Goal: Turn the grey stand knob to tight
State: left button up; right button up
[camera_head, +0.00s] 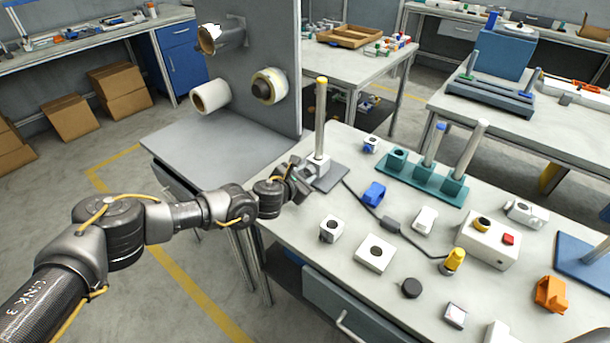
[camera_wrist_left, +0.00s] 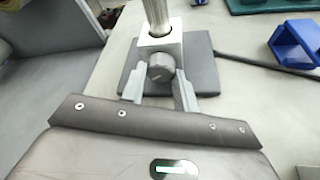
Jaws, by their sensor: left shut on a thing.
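The grey stand knob (camera_wrist_left: 160,68) is a round knob with a line on its face, on the front of a light metal block (camera_wrist_left: 173,45). The block surrounds an upright steel post (camera_head: 320,120) with a yellow top, on a dark grey base plate (camera_head: 332,178) at the table's left corner. My left gripper (camera_head: 298,178) reaches the block from the front left. In the left wrist view its two grey fingers (camera_wrist_left: 160,88) are at either side of the knob, shut on it. I cannot read any tight mark. My right gripper is not in view.
A black cable (camera_head: 370,213) runs from near the stand across the table. A blue clamp piece (camera_head: 373,193) and a teal base (camera_head: 425,180) with posts stand to the right. A grey panel (camera_head: 240,80) with rolls rises behind left.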

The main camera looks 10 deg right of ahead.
pick_arm(q)
jog(key=o, duration=1)
jog(key=shift+c, duration=0.2)
jog(key=b+v, duration=0.1)
jog(key=v, duration=1)
jog(key=shift+f, duration=0.1)
jog(key=shift+w, duration=0.1)
